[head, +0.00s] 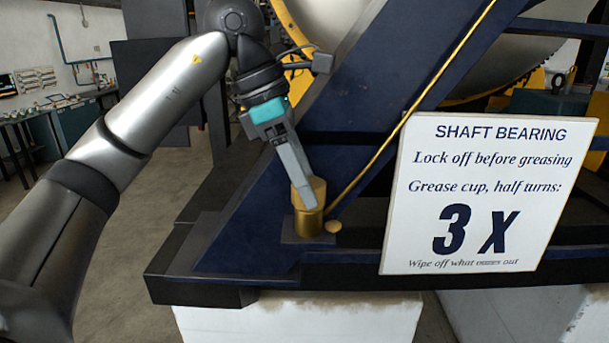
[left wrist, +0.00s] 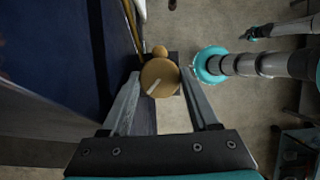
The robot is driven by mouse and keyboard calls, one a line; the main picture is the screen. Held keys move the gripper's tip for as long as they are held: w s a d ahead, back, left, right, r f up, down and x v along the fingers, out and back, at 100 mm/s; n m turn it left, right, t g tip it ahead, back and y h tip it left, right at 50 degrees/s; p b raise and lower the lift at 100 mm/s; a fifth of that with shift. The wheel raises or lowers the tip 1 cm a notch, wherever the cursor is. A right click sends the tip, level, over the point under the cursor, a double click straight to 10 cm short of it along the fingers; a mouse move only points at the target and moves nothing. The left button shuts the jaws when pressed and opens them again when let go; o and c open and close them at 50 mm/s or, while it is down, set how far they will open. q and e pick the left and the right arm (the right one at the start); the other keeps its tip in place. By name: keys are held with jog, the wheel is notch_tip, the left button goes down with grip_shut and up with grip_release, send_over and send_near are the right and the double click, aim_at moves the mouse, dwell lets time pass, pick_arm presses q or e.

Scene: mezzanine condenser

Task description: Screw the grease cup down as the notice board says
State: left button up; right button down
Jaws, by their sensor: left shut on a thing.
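The brass grease cup (head: 309,222) stands upright on a small plate on the dark blue frame. My left gripper (head: 308,196) reaches down to it from above and is shut on its cap. In the left wrist view the cup's round top (left wrist: 161,74) lies between the two fingers and bears a short pale mark slanting toward the lower left. The notice board (head: 480,195) reads "Shaft bearing", "Lock off before greasing", "Grease cup, half turns: 3 x" and "Wipe off what oozes out". A small dark end with a teal band, perhaps my right gripper (left wrist: 250,33), shows in the left wrist view.
A small round brass blob (head: 333,227) sits right beside the cup's foot. A thin brass pipe (head: 400,128) climbs diagonally from there along the blue frame (head: 300,135). The pale plinth (head: 300,318) is below, with open floor to the left.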

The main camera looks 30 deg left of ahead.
dwell(0.3)
pick_arm(q)
jog(key=o, duration=1.1)
jog(key=shift+o, duration=1.4)
jog(key=shift+s+r, duration=0.1)
jog(key=shift+a+r+p, duration=0.15)
jog(key=shift+r+p, duration=0.5)
jog(key=shift+r, duration=0.1)
jog(key=p+v, duration=0.5)
jog(key=v, duration=0.1)
jog(key=shift+s+r, duration=0.25)
